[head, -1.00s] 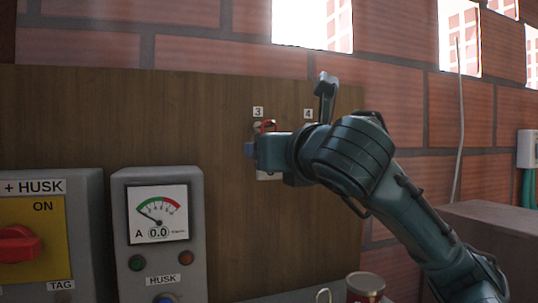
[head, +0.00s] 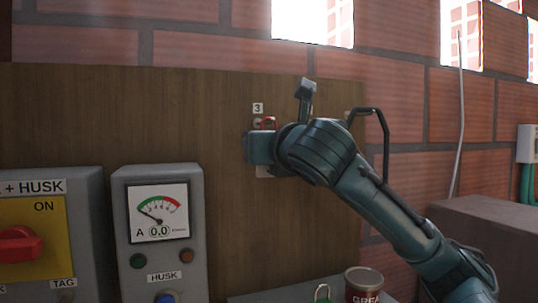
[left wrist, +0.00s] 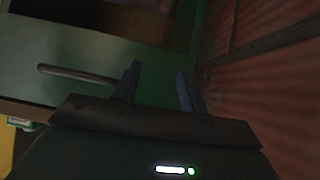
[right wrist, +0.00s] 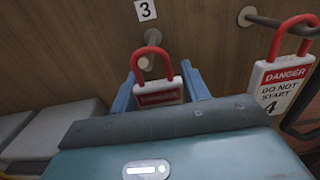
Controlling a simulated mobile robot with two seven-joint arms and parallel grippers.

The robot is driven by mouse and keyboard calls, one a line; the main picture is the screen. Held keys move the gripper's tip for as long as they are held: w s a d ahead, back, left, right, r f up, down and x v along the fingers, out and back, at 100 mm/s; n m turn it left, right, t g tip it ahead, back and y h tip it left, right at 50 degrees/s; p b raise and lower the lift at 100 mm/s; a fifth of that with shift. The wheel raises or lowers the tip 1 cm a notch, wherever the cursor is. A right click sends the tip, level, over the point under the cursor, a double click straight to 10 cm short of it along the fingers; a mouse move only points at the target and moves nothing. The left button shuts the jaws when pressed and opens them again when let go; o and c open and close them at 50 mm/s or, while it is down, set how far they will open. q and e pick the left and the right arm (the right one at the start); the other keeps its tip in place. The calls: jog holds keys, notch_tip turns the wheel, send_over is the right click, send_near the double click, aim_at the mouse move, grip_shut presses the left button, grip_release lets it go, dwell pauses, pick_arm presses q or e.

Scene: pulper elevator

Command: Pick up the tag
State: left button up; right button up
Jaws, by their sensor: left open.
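The tag (right wrist: 160,95) is a padlock-shaped white and red "DANGER" piece with a red shackle (right wrist: 152,52). It hangs at the peg under label 3 on the wooden board. In the head view, its red shackle (head: 268,122) shows above my right gripper (head: 252,148), which hides most of its body. In the right wrist view, my right gripper (right wrist: 159,82) is open, with one finger on each side of the tag; contact is unclear. My left gripper (left wrist: 158,75) is open and empty, away from the board and outside the head view.
A second tag (right wrist: 283,85), marked 4, hangs to the right on its own peg (right wrist: 246,16). Below left are a HUSK meter box (head: 158,235) and a switch box with a red knob (head: 20,243).

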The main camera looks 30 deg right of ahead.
jog(key=c, duration=0.5)
jog(key=shift+r, duration=0.1)
jog(key=shift+c, duration=0.2)
jog(key=r+b+v, duration=0.1)
jog(key=v, duration=1.7)
jog(key=shift+r+b, duration=0.15)
jog(key=shift+b, duration=0.2)
jog(key=shift+s+d, duration=0.1)
